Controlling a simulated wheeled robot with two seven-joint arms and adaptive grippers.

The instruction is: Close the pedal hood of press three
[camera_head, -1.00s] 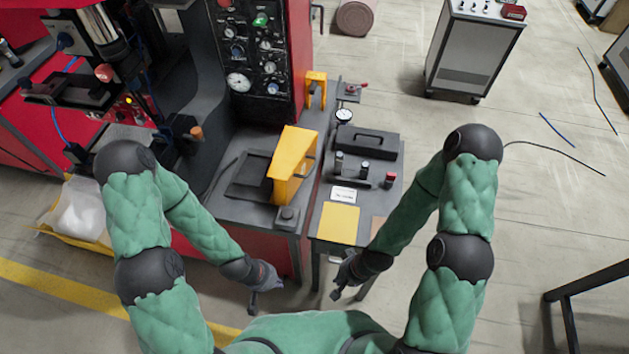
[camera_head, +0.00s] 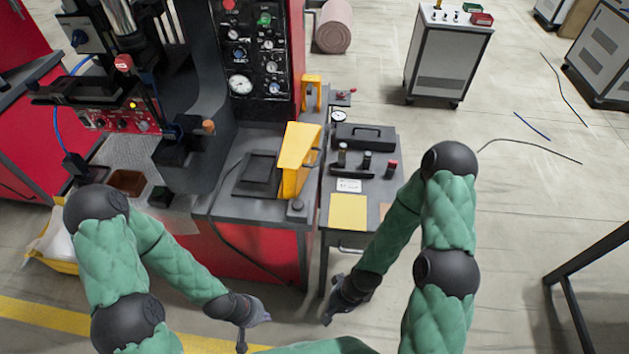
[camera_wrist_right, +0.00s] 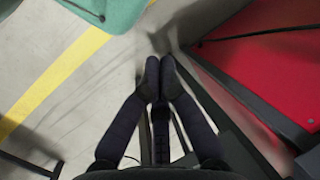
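A yellow hood (camera_head: 297,160) stands upright, tilted, on the grey bench of the red press. A dark flat plate (camera_head: 257,174) lies just left of it; I cannot tell whether the two are joined. My left gripper (camera_head: 242,335) hangs low in front of the bench, well short of the hood; its fingers are too small to read. My right gripper (camera_head: 328,318) is low in front of the small side table, also far from the hood. In the right wrist view its fingertips (camera_wrist_right: 160,78) meet with nothing between them.
Right of the hood is a side table with a black case (camera_head: 365,136), a red-topped part (camera_head: 391,168) and a yellow sheet (camera_head: 348,211). A smaller yellow bracket (camera_head: 311,92) stands behind. A gauge panel (camera_head: 256,50) rises at the back.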

